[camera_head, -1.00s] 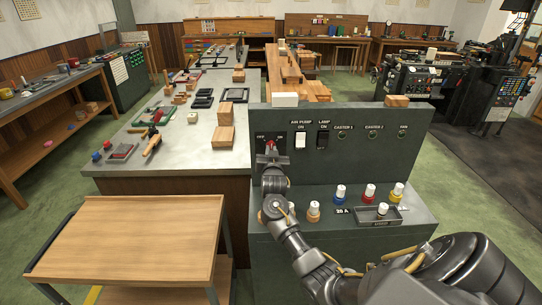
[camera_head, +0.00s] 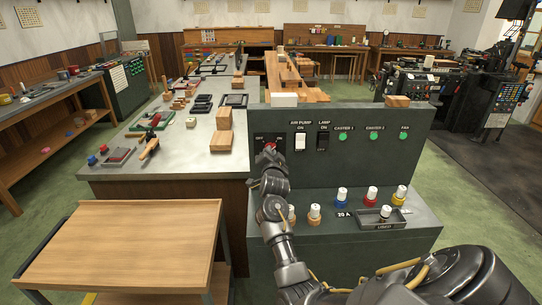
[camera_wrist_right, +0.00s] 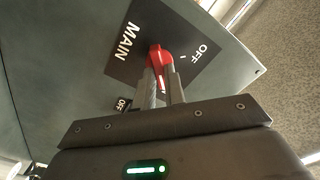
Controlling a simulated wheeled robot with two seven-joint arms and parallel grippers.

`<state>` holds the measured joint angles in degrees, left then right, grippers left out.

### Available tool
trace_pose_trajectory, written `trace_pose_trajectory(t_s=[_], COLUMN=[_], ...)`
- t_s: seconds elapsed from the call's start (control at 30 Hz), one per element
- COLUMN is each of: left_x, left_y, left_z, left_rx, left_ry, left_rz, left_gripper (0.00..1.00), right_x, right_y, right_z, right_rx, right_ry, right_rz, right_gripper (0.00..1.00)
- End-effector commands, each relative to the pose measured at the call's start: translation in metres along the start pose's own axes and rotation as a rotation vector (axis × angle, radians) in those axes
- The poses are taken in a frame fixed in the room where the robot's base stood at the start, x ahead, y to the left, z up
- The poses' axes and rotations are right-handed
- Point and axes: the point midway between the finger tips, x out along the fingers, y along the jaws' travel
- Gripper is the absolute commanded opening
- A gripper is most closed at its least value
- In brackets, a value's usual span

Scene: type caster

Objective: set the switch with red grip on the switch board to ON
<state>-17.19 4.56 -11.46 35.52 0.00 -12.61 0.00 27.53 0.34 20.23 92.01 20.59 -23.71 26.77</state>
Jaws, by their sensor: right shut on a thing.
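The switch with the red grip (camera_head: 269,149) is at the upper left of the switch board (camera_head: 370,180) in the head view. The plate (camera_wrist_right: 130,68) there reads MAIN at the left and OFF at the right. My left gripper is not in view.
The white air pump switch (camera_head: 300,142) and the black lamp switch (camera_head: 323,138) are just right of the gripper. Coloured knobs (camera_head: 371,194) stand on the lower ledge. A wooden cart (camera_head: 130,245) stands at the left.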

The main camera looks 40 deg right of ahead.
Motion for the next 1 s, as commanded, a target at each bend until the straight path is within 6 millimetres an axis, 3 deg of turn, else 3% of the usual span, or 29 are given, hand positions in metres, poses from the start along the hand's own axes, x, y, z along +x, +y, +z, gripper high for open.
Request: trace_pose_trajectory(t_s=[0.5, 0.53, 0.7, 1.0], left_x=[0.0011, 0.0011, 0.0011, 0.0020], left_y=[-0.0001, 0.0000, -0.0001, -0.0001], left_z=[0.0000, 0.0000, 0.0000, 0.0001], left_rx=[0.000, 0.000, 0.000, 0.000], left_ry=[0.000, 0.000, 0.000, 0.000], left_rz=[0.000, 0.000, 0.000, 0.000], left_gripper=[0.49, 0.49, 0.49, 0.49], right_x=[0.0001, 0.0001, 0.0000, -0.0018], right_y=[-0.0005, -0.0005, -0.0004, 0.0000], right_z=[-0.0005, -0.0005, -0.0004, 0.0002], right_rx=[0.021, 0.021, 0.020, 0.020], right_ry=[0.001, 0.001, 0.000, 0.000], right_rz=[-0.001, -0.001, -0.001, -0.001], right_gripper=[0.00, 0.13, 0.34, 0.34])
